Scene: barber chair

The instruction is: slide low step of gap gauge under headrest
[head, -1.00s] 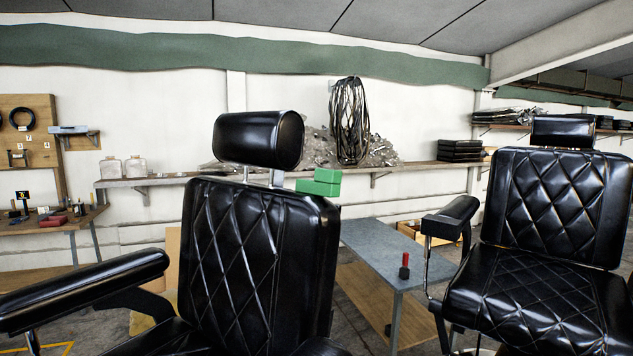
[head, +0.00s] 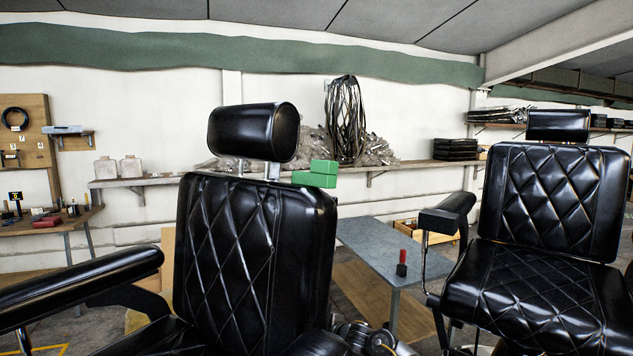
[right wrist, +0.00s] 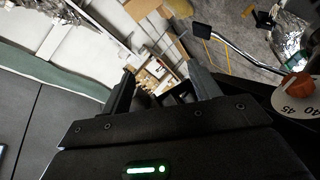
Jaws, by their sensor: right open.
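The black padded headrest (head: 253,132) stands on metal posts above the near barber chair's tufted back (head: 250,245). The green stepped gap gauge (head: 318,176) sits at the top right corner of that back. Its low step points left and its taller step is on the right. The low step's left tip shows just below the headrest's right end; I cannot tell the depth between them. My right gripper (right wrist: 160,68) is open in the right wrist view, with no gauge between its fingers. Part of my right arm shows at the bottom of the head view. My left gripper is out of view.
The chair's armrest (head: 85,285) reaches out at left. A grey table (head: 385,248) with a red-handled item (head: 402,263) stands behind to the right. A second barber chair (head: 545,205) is at far right. In the wrist view, a numbered dial (right wrist: 298,92) is at right.

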